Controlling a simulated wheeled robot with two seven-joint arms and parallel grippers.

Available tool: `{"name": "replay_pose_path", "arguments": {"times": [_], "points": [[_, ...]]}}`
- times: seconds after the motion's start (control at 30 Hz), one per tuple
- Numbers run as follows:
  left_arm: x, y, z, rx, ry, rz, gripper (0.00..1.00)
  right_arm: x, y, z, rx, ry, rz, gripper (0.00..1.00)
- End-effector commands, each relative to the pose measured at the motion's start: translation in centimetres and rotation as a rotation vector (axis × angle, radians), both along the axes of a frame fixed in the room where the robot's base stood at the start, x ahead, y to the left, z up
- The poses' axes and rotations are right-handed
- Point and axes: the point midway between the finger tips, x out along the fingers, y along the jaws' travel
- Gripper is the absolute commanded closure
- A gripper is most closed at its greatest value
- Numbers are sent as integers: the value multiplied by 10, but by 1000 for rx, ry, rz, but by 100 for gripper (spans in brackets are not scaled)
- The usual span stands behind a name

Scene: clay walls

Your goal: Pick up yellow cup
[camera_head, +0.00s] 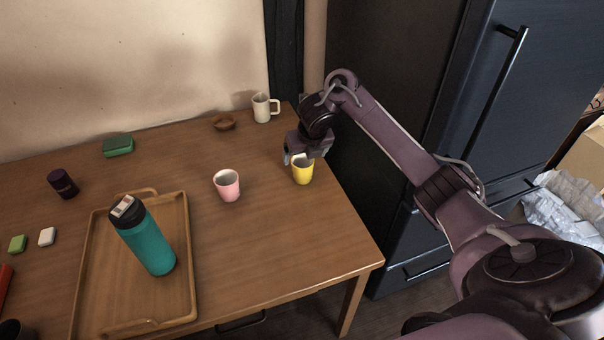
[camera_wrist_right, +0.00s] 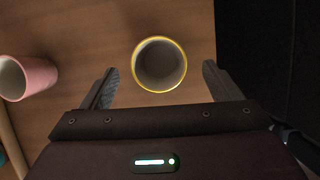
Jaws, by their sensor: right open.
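The yellow cup (camera_head: 303,174) stands upright near the right edge of the wooden table in the head view. It also shows from above in the right wrist view (camera_wrist_right: 159,87), with a yellow rim and a pale inside. My right gripper (camera_head: 304,158) is right above and behind the cup. In the right wrist view its two fingers (camera_wrist_right: 160,88) are open and spread, one on each side of the cup's near part, with gaps between. The gripper holds nothing. My left gripper is out of view.
A pink cup (camera_head: 228,185) stands left of the yellow cup. A wooden tray (camera_head: 92,270) bears a teal bottle (camera_head: 150,245). A dark cabinet (camera_head: 400,80) stands close right of the table.

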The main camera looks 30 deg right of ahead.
Motion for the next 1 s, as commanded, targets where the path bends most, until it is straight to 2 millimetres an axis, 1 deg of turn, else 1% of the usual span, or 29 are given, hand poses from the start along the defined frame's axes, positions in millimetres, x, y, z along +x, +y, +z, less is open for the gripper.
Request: {"name": "replay_pose_path", "arguments": {"times": [0.03, 0.1, 0.23, 0.4, 0.57, 0.93, 1.0], "points": [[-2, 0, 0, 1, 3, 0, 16, 0, 1, -9, 2, 6, -1, 16], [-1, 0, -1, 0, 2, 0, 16, 4, 1, -20, 3, 4, -2, 16], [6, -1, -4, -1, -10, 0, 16, 10, -1, -36, 2, 4, -1, 16], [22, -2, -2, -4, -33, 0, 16, 14, -2, -41, 0, 1, 0, 16], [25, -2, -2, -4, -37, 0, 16, 14, -2, -41, 0, 0, 0, 16], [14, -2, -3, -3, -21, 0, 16, 14, -2, -41, 0, 0, 0, 64], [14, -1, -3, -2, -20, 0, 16, 14, -2, -40, 0, -1, 0, 65]]}}
